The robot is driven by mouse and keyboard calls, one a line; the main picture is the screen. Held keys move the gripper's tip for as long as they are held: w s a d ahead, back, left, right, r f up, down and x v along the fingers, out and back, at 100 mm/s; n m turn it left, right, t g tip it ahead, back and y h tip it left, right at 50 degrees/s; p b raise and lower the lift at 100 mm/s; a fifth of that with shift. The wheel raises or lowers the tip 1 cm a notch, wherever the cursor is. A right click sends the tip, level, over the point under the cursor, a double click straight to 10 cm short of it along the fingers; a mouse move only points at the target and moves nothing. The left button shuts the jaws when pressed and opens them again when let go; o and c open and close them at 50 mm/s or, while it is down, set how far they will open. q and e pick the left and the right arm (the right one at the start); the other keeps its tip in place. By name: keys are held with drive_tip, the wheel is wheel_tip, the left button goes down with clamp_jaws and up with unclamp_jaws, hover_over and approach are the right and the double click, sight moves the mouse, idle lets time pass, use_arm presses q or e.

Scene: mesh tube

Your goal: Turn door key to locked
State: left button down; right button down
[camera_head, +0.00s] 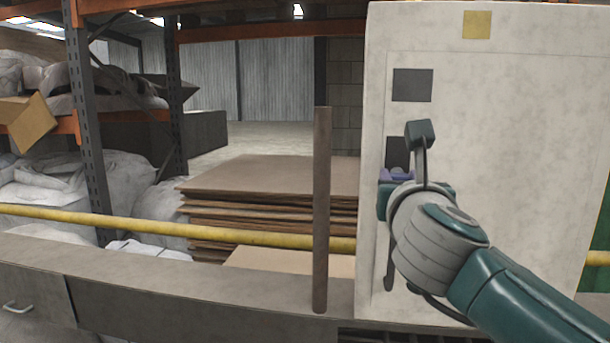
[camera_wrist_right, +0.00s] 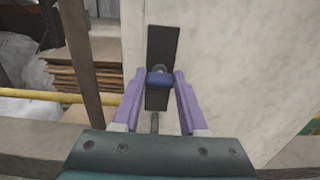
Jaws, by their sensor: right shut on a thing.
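A pale door panel (camera_head: 510,130) of a tall cabinet stands at the right in the head view. A dark lock plate (camera_wrist_right: 162,45) is on it, partly hidden by my arm in the head view (camera_head: 398,148). The dark blue key (camera_wrist_right: 160,80) sits at the plate, its bow lying about crosswise in the wrist view. My right gripper (camera_wrist_right: 160,75) has its purple fingers on either side of the key and is shut on it. In the head view the right gripper (camera_head: 396,174) is at the plate, and the key is hidden. My left gripper is not in view.
A dark handle (camera_head: 390,258) hangs below the lock plate. A dark square (camera_head: 413,85) and a yellow label (camera_head: 477,25) are higher on the cabinet. A brown upright post (camera_head: 321,210) stands to the left. A yellow rail (camera_head: 150,226) and stacked boards (camera_head: 270,178) lie behind.

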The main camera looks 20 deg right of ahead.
drive_tip(key=shift+r+n+p, duration=0.1)
drive_tip(key=shift+n+p, duration=1.3)
drive_tip(key=shift+n, duration=0.2)
drive_tip(key=n+p, duration=0.2)
drive_tip(key=n, duration=0.2)
drive_tip(key=shift+w+a+n+p, duration=0.1)
drive_tip(key=shift+n+p, duration=0.2)
drive_tip(key=n+p, duration=0.2)
drive_tip(key=n, duration=0.3)
drive_tip(key=shift+f+n+p, duration=0.15)
drive_tip(key=shift+n+p, duration=0.25)
drive_tip(key=shift+n, duration=0.85)
drive_tip(key=shift+f+n+p, duration=0.15)
drive_tip(key=shift+n+p, duration=0.2)
drive_tip(key=shift+n, duration=0.9)
drive_tip(key=shift+c, duration=2.2)
unclamp_jaws()
